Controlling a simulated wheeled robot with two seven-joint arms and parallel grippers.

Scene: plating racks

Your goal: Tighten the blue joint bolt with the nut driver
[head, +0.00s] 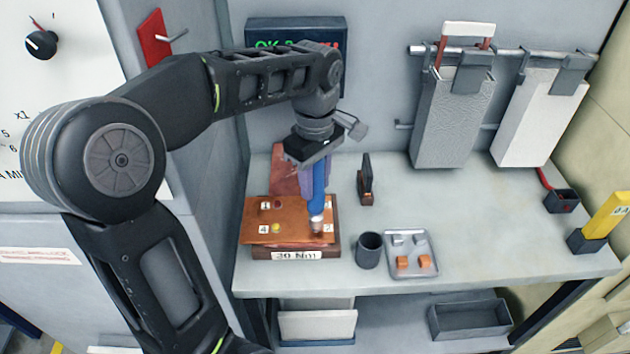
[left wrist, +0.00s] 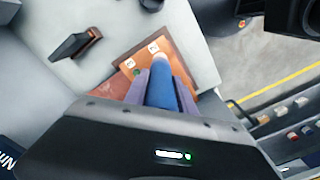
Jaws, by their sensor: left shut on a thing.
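My left gripper (head: 316,178) is shut on the blue handle of the nut driver (head: 319,190). The driver points down, and its silver socket end is over the right part of the copper-coloured joint plate (head: 258,222). I cannot tell whether the socket touches a bolt. The plate carries small white number labels and a yellow bolt (head: 276,228). No blue bolt shows; the driver and gripper cover part of the plate. In the left wrist view the blue driver (left wrist: 161,88) lies between my fingers, with a green bolt (left wrist: 136,71) beside it. My right gripper is not in view.
A sign reading 30 Nm (head: 310,255) fronts the plate's base. A dark cup (head: 369,250) and a grey tray (head: 426,270) with small parts stand to the right. A dark upright holder (head: 366,180) stands behind. The bench's right middle is clear.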

